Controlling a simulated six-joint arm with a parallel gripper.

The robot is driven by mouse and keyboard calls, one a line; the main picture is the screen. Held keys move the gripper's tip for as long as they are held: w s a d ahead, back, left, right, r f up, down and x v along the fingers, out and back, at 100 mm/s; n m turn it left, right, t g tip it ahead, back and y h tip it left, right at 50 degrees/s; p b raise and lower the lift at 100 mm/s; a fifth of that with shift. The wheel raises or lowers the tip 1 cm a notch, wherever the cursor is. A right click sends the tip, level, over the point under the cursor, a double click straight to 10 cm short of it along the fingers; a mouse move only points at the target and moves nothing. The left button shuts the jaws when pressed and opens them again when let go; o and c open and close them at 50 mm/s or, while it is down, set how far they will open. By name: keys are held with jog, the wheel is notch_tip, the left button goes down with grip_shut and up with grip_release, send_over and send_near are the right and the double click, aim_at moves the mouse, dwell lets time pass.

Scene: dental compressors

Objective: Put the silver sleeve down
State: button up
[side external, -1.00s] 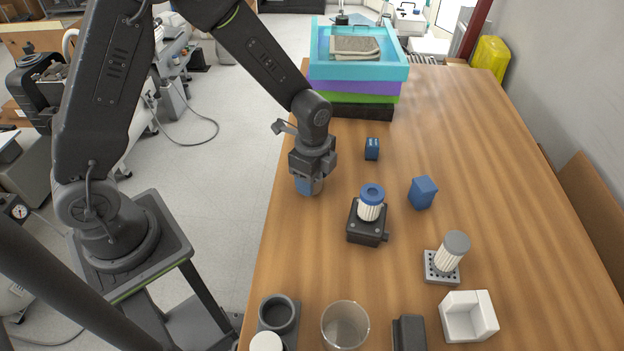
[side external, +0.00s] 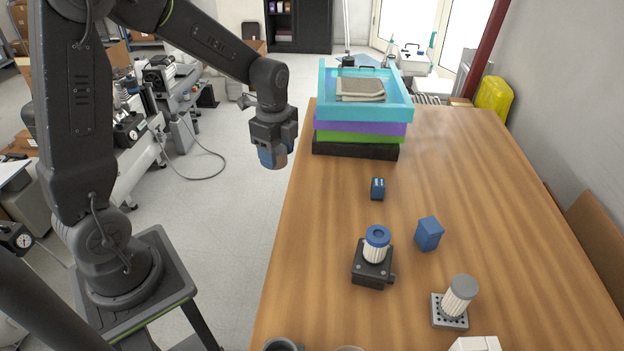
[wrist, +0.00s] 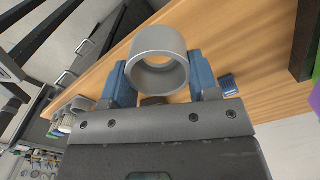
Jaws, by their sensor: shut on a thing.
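The silver sleeve (wrist: 157,50) is a short hollow metal ring. In the wrist view it sits between the two blue finger pads of my gripper (wrist: 160,78), which is shut on it. Its round opening faces the wrist camera. In the side view my gripper (side external: 275,155) is raised at the table's left edge, with its blue fingers pointing down. There the fingers hide most or all of the sleeve. No support shows touching the sleeve in the wrist view.
On the wooden table (side external: 480,190) stand a small blue block (side external: 378,189), a blue container (side external: 428,234), a black base with a blue-topped filter (side external: 376,246) and a grey-capped filter on a perforated stand (side external: 459,296). Stacked coloured trays (side external: 362,130) stand at the back. The right side is clear.

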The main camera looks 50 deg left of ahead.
jog(key=w+a, duration=0.7)
send_over(332, 183)
jog(key=shift+n, duration=0.4)
notch_tip(332, 183, down, 7)
jog(key=shift+f, duration=2)
jog(key=shift+f, duration=0.1)
jog(key=o, duration=0.9)
jog(key=shift+o, duration=0.2)
